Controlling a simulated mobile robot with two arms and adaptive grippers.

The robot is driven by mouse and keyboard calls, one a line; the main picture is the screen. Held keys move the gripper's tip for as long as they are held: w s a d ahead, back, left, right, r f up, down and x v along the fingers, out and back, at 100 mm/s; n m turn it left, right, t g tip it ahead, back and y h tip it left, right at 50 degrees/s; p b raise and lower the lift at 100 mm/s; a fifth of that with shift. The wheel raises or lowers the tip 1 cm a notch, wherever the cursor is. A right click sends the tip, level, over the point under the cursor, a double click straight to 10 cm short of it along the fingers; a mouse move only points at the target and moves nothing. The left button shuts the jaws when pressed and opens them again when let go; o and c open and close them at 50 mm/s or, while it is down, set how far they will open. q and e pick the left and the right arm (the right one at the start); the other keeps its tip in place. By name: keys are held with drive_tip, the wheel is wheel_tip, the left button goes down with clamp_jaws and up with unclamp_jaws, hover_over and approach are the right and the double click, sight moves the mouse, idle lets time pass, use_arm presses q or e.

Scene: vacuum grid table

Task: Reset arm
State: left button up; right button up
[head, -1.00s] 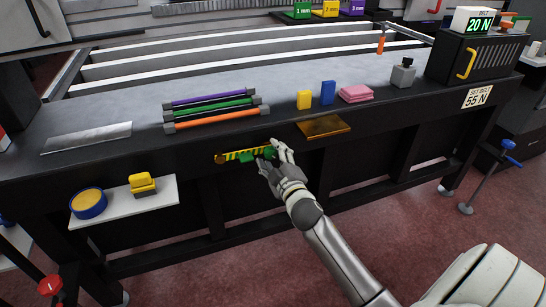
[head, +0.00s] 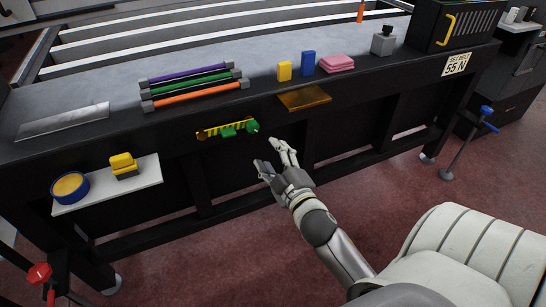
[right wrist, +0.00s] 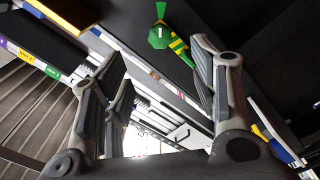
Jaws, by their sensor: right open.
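A yellow-and-black striped strip (head: 213,131) with green parts (head: 230,131) is on the dark front face of the table, below the coloured rods. A green knob-like end (head: 251,126) is at its right. My left gripper is not in view.
An amber plate (head: 304,99) juts from the table edge right of the strip. A white shelf (head: 95,195) at lower left holds a blue-and-yellow roll (head: 70,187) and a yellow block (head: 123,161). Purple, green and orange rods lie on the tabletop.

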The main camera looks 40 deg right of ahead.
drive_tip(key=shift+f, duration=0.1)
idle(0.5)
